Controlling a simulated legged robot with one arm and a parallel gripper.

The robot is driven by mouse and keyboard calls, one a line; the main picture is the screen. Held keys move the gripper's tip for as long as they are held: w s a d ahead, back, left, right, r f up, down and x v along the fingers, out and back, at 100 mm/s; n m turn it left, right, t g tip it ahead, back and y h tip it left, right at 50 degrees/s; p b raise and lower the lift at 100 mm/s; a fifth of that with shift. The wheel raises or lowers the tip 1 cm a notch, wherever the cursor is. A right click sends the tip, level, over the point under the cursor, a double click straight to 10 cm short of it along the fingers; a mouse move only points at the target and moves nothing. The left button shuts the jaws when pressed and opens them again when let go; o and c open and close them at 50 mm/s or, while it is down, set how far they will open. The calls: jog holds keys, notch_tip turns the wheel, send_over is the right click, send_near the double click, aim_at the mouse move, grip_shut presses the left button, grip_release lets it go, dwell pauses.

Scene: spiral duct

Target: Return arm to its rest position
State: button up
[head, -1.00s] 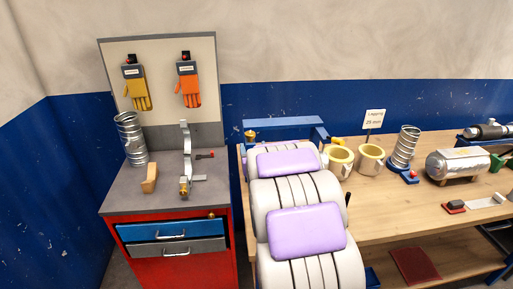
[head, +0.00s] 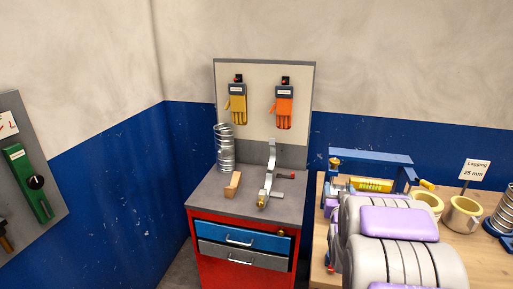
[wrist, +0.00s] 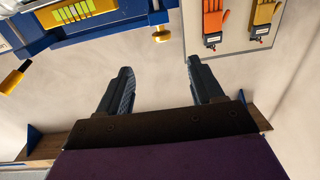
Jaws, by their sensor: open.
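My arm, grey with purple pads (head: 398,224), shows at the lower right of the head view, folded over the left end of the wooden bench. My gripper (wrist: 158,75) shows in the wrist view with its two dark fingers spread apart and nothing between them. The wrist view looks upside down toward the wall and the glove board. My gripper's fingers cannot be clearly made out in the head view.
A red cabinet (head: 240,268) with drawers bears a spiral duct (head: 224,148), a wooden block (head: 233,184) and a metal bracket tool (head: 268,175). Yellow and orange gloves (head: 284,107) hang behind. The bench (head: 493,258) holds a blue frame (head: 370,157) and lagging rings (head: 462,214) near my arm.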

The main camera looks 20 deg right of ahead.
jog(key=s+a+f+n+g+y, duration=0.1)
jog(key=s+a+f+g+y, duration=0.25)
jog(key=s+a, duration=0.45)
jog(key=s+a+f+n+g+y, duration=0.25)
jog(key=s+a+g, duration=0.2)
jog(key=a, duration=0.75)
jog(key=s+a+n+g+y, duration=0.1)
jog(key=s+a+g, duration=0.3)
jog(key=s, duration=0.9)
jog(key=s+a+n+g+y, duration=0.1)
jog(key=s+a+g, duration=0.4)
jog(key=s, duration=0.9)
jog(key=shift+a+r+g, duration=0.25)
jog(key=shift+a+g, duration=0.05)
jog(key=shift+a, duration=0.65)
jog(key=shift+w, duration=0.1)
